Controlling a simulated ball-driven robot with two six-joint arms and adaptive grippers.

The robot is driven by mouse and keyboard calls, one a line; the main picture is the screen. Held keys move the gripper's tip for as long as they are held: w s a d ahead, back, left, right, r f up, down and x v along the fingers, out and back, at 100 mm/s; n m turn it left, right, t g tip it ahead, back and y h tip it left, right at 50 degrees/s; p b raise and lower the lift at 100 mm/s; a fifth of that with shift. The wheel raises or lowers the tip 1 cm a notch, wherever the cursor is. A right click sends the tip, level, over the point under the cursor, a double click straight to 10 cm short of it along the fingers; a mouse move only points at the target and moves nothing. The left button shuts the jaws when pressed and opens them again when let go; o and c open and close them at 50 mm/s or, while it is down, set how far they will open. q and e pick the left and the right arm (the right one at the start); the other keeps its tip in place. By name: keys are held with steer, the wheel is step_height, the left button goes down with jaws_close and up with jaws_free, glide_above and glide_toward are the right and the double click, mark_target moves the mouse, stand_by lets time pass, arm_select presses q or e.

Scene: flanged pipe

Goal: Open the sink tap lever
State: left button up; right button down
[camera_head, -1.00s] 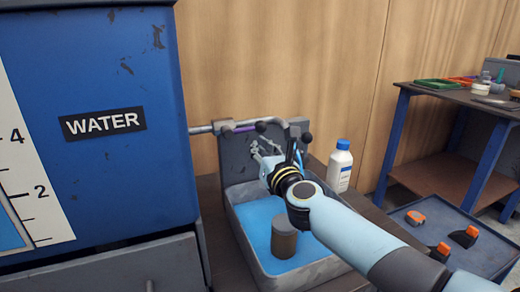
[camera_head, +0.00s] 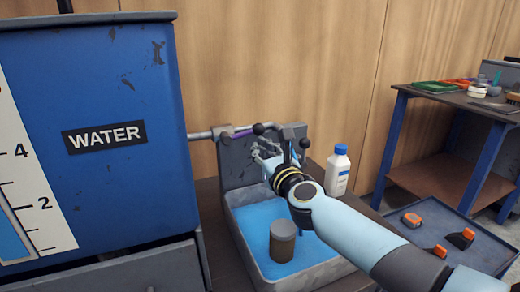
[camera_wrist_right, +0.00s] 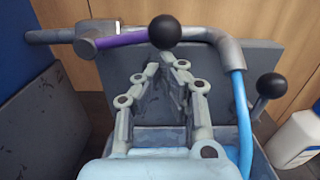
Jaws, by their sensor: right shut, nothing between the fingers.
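The purple tap lever (camera_head: 243,132) with a black ball end (camera_head: 258,128) sits on the grey pipe above the sink (camera_head: 300,275). In the wrist view the lever (camera_wrist_right: 120,42) points right, and its ball (camera_wrist_right: 165,31) is just beyond my fingertips. My right gripper (camera_head: 260,151) is shut and empty, in front of the sink's grey back panel and below the lever. In the wrist view its fingertips (camera_wrist_right: 167,66) are close together; I cannot tell whether they touch the ball. A blue strand (camera_wrist_right: 241,115) hangs from the bent spout (camera_wrist_right: 228,50). My left gripper is not in view.
A second black ball knob (camera_wrist_right: 270,85) stands right of the spout. A white bottle with a blue cap (camera_head: 338,172) stands right of the sink. A grey cylinder (camera_head: 283,242) stands in the blue sink water. The blue water tank (camera_head: 90,80) blocks the left side.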

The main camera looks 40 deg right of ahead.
mark_target(260, 128)
steer(key=r+n+p, duration=0.2)
steer(key=n, duration=0.1)
steer(key=r+n+p, duration=0.2)
steer(key=n+p, duration=0.1)
steer(key=shift+d+r+p, duration=0.2)
steer(key=shift+r+p, duration=0.1)
steer(key=shift+r, duration=0.1)
steer(key=shift+w+a+r+n+y+p, duration=0.1)
steer(key=shift+a+r+n+p, duration=0.1)
steer(key=shift+r+n+p, duration=0.4)
steer(key=shift+s+a+r+n+y+p, duration=0.1)
steer(key=shift+a+r+n+p, duration=0.1)
steer(key=shift+n+p, duration=0.7)
steer(key=shift+w+a+r+n+y+p, duration=0.15)
steer(key=shift+r+n+p, duration=0.3)
steer(key=shift+n, duration=0.55)
steer(key=shift+a, duration=0.1)
steer(key=shift+f, duration=0.1)
